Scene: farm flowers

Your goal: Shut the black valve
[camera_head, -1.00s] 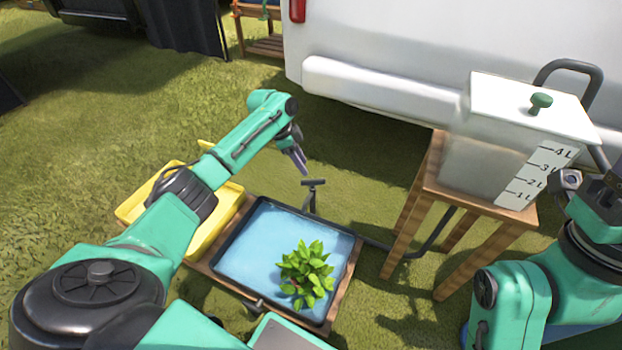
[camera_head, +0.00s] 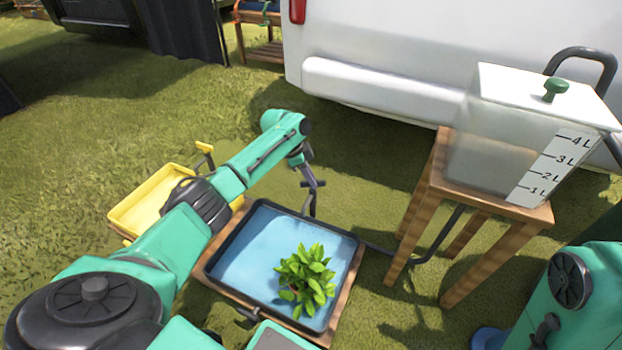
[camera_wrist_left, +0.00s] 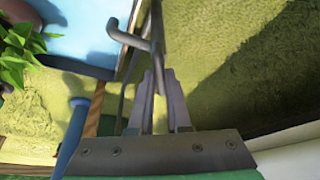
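The black valve (camera_head: 314,184) is a dark T-shaped handle on a thin upright pipe at the back edge of the blue tray (camera_head: 213,255). My left gripper (camera_head: 309,177) is right at this handle and partly covers it. In the left wrist view, the two greyish fingers (camera_wrist_left: 160,85) point at the valve, and its dark bar (camera_wrist_left: 128,38) shows just beyond the fingertips. The fingertips are close together near the stem; whether they grip it is unclear. My right arm shows at the lower right, but its gripper is out of the picture.
A green plant (camera_head: 306,275) stands in the blue tray. A yellow tray (camera_head: 122,215) with a yellow valve (camera_head: 205,150) lies left, partly behind my left arm. A clear tank (camera_head: 492,150) stands on a wooden stool (camera_head: 425,205) at right. A white vehicle (camera_head: 400,60) closes the back.

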